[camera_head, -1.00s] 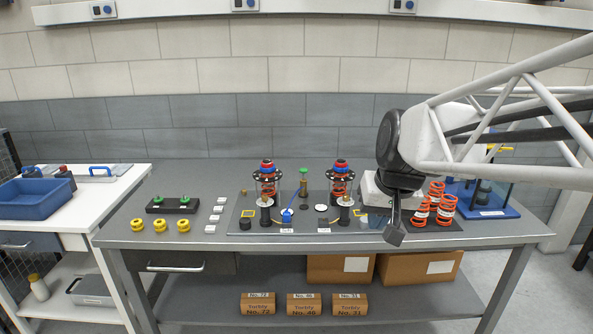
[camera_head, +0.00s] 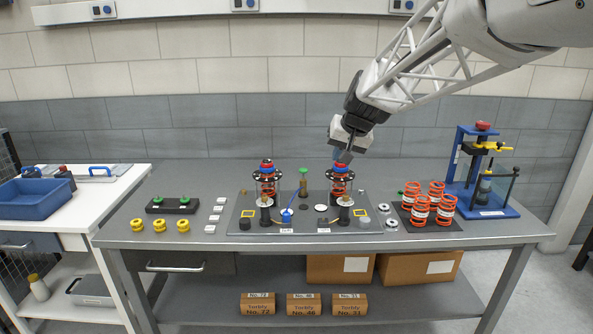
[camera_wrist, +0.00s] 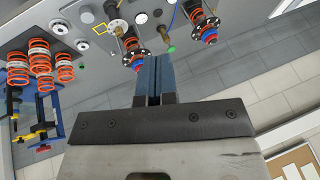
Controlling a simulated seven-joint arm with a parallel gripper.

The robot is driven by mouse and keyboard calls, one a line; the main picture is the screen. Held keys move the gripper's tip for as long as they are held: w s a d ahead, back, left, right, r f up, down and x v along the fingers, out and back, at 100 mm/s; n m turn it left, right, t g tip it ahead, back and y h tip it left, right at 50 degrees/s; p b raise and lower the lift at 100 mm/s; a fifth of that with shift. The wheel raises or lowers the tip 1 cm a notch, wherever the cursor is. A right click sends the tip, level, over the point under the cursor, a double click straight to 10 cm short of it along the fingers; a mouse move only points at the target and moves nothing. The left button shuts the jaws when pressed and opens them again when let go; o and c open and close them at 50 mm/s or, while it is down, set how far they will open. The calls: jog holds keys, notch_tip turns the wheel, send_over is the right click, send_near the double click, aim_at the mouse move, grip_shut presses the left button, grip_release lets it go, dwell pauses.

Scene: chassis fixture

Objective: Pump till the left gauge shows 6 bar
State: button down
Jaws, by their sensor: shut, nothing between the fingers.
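The left gauge (camera_head: 266,202) is a small white dial on a dark post in front of the left spring strut (camera_head: 266,182). Its reading is too small to make out. A similar right gauge (camera_head: 345,201) stands before the right strut (camera_head: 340,184). My gripper (camera_head: 343,156) is shut and empty, above and just behind the right strut's red and blue top. In the wrist view my shut fingers (camera_wrist: 153,60) point beside that strut (camera_wrist: 132,52); the blue lever is not clear there.
A green knob on a brass post (camera_head: 303,182) stands between the struts. Orange springs (camera_head: 436,198) and a blue press (camera_head: 484,170) are to the right. Yellow rings (camera_head: 160,225) and white blocks (camera_head: 217,212) lie to the left. The bench's back left is clear.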

jog(key=w+a+f+t+y, duration=0.1)
jog(key=w+a, duration=0.1)
jog(key=w, duration=0.8)
jog(key=w+a+f, duration=0.2)
jog(key=w, duration=0.8)
jog(key=m+t+y, duration=0.1)
jog(key=t, duration=0.1)
send_over(305, 169)
notch_tip(305, 169, down, 6)
jog(key=f, duration=0.1)
jog(key=shift+w+r, duration=0.15)
jog(key=shift+r, duration=0.1)
jog(key=shift+f, duration=0.15)
jog(key=shift+f, duration=4.3)
